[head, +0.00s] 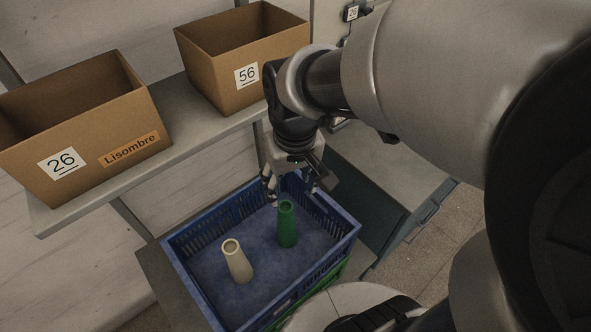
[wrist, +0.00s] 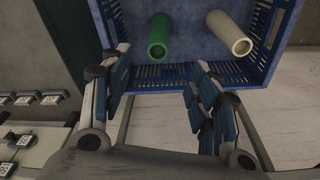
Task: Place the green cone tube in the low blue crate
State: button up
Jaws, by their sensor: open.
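The green cone tube (head: 287,224) stands upright inside the low blue crate (head: 191,280), toward its right side in the head view. The green tube also shows in the wrist view (wrist: 159,36), inside the blue crate (wrist: 262,72). A cream cone tube (head: 237,261) stands in the same crate, to the left of the green one; it also shows in the wrist view (wrist: 229,33). My gripper (head: 295,196) is open and empty, above the crate's far side. In the wrist view its fingers (wrist: 158,98) are spread wide, with nothing between them, apart from the green tube.
A cardboard box marked 26 (head: 84,122) and another marked 56 (head: 242,56) stand on a shelf (head: 180,150) behind the crate. A green crate edge (head: 325,292) shows under the blue one. A grey surface (head: 385,165) lies to the right.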

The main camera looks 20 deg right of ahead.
jog(key=s+r+t, duration=0.3)
jog(key=s+r, duration=0.4)
jog(key=s, duration=0.4)
dwell(0.9)
